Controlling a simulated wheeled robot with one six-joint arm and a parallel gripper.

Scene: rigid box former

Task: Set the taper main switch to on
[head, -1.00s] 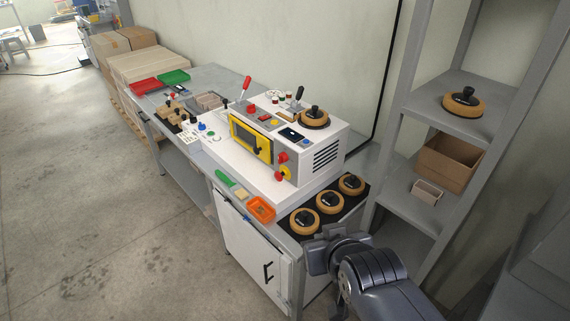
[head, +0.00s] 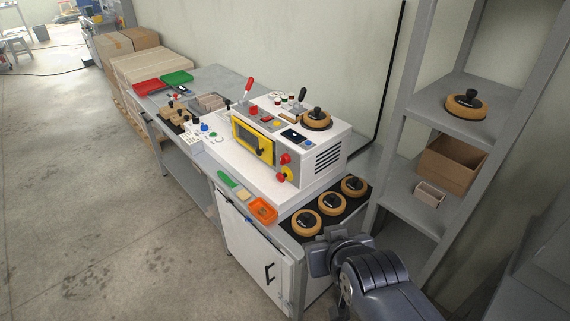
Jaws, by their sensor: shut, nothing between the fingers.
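The taper (head: 300,145) is a white machine on the bench, with a yellow-framed window in front. A red knob on a yellow plate (head: 286,174) sits at the right end of its front and looks like the main switch. Another red knob (head: 285,159) is just above it. Which way the switch is turned is too small to tell. My gripper (head: 318,258) is at the lower middle, in front of the bench's near end, well apart from the switch. It is shut and empty; its fingertips are hard to make out.
Several tape rolls (head: 305,222) lie on a black mat between my arm and the taper. An orange tray (head: 262,211) is left of them. A grey shelf rack (head: 465,125) stands at the right. The floor at the left (head: 80,220) is clear.

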